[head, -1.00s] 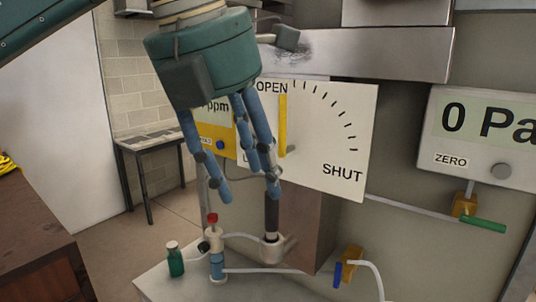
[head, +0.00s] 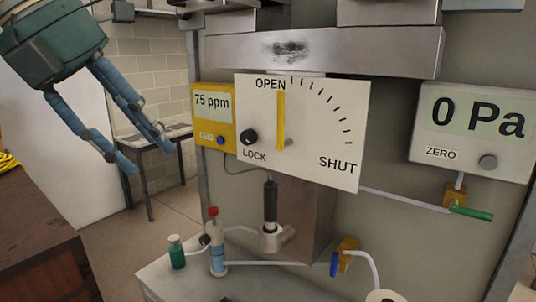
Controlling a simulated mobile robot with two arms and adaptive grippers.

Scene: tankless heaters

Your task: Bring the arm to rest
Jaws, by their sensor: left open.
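My left gripper (head: 148,158) is at the upper left of the head view. It is open and empty, with its blue fingers pointing down and to the right. It is apart from the dial panel (head: 320,135) and the probe with the black handle (head: 270,203). The panel's yellow pointer (head: 281,120) stands upright at OPEN, and its black LOCK knob (head: 249,137) is now in plain sight. My right gripper is not in view.
A yellow meter (head: 213,110) reads 75 ppm, and a white gauge (head: 470,130) reads 0 Pa. A bench (head: 160,280) holds a green bottle (head: 176,252) and a red-capped tube (head: 213,235). A brown cabinet (head: 35,230) stands at lower left. A small table (head: 150,145) stands behind.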

